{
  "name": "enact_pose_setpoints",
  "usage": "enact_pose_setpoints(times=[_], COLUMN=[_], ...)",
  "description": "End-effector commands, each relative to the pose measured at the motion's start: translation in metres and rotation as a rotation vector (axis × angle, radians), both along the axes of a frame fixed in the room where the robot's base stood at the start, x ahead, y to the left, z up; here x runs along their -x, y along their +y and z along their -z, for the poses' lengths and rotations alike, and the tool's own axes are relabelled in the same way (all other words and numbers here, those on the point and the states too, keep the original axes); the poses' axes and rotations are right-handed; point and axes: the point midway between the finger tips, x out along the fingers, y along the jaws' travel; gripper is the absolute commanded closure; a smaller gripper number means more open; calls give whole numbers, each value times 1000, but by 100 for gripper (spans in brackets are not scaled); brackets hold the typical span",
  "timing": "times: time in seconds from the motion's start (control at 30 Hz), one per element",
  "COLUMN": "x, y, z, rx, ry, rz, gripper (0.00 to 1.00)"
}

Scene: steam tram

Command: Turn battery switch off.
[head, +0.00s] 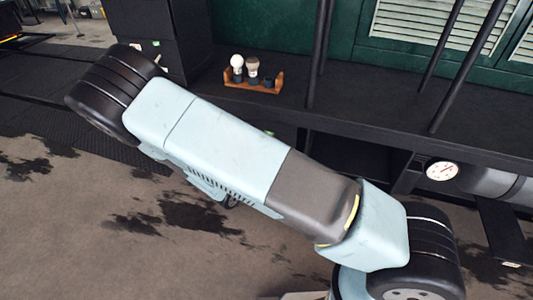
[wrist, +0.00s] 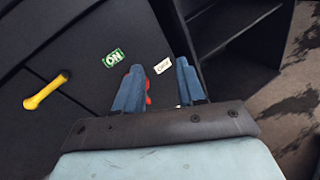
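In the wrist view my gripper (wrist: 158,68) is open, its two blue fingers apart with nothing seen held between them. It points at a dark panel (wrist: 75,75). A red part (wrist: 149,86), possibly the battery switch, shows mostly hidden behind the left finger; whether they touch I cannot tell. A green ON label (wrist: 114,58) is left of the fingertips. A small white label (wrist: 162,65) shows between them, its text unreadable. A yellow handle (wrist: 46,91) is on the panel farther left. In the head view my arm hides the gripper and switch.
In the head view a wooden rack (head: 253,85) with shaving items stands on a dark bench (head: 360,110). Dark poles rise at right. A gauge (head: 441,171) sits on a grey cylinder. An open dark shelf (wrist: 240,55) lies right of my fingers. The floor is stained.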

Motion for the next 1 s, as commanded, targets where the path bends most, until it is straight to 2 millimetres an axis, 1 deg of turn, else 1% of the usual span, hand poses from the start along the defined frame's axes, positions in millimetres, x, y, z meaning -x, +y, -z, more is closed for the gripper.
enact_pose_setpoints(times=[0.03,0.2,0.4,0.57,0.67,0.77,1.0], x=[2,5,9,9,4,-6,-45], y=[7,29,44,49,48,44,29], z=[12,46,71,79,80,79,79], rx=[45,168,261,289,292,292,291], ry=[4,15,22,26,25,24,24], rz=[-54,-221,-350,-390,-394,-393,-391], gripper=[61,61,61,61,61,61,61])
